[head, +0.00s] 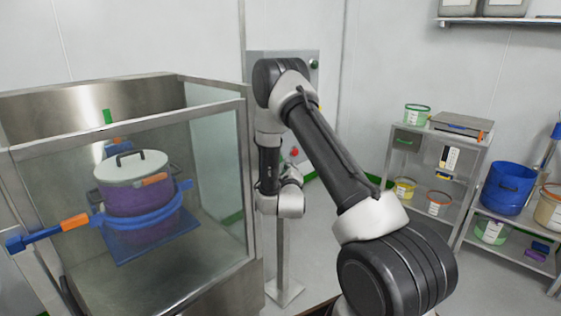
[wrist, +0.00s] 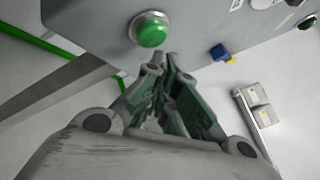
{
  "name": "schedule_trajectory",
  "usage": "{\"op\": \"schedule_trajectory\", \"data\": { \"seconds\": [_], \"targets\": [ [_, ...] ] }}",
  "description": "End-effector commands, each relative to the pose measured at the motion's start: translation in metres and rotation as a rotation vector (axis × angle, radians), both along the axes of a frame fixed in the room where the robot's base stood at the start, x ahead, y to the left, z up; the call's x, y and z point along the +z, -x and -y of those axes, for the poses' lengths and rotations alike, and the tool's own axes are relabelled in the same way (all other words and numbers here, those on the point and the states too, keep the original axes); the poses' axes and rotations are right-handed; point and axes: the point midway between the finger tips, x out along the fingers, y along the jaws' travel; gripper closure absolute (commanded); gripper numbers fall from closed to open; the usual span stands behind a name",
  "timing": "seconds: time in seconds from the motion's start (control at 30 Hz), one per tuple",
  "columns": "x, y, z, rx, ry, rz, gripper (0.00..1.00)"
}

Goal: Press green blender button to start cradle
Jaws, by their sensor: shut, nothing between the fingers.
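The green button (wrist: 152,31) sits in a silver collar on a grey control panel (wrist: 195,40) in the wrist view. My gripper (wrist: 172,60) is shut and empty. Its fingertips are close below and to the right of the button in the picture; I cannot tell whether they touch the panel. In the head view my arm covers much of the panel (head: 258,58), and the gripper is mostly hidden. The blender cradle (head: 150,220) is a blue ring around a purple drum (head: 140,198) with a white lid, inside a glass-sided enclosure.
The steel-framed enclosure (head: 125,142) stands left of my arm. A shelf unit (head: 470,146) and a blue tub (head: 507,188) stand to the right.

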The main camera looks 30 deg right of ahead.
Motion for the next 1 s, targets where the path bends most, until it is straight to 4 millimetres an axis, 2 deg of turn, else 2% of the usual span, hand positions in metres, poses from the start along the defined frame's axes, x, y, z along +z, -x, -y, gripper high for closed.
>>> {"op": "schedule_trajectory", "data": {
  "seconds": [0.6,1.0],
  "targets": [
    [0.0,-0.0002,-0.0001,0.0,0.0,0.0,1.0],
    [0.0,-0.0079,-0.0029,0.001,0.0,-0.001,1.0]
  ]
}}
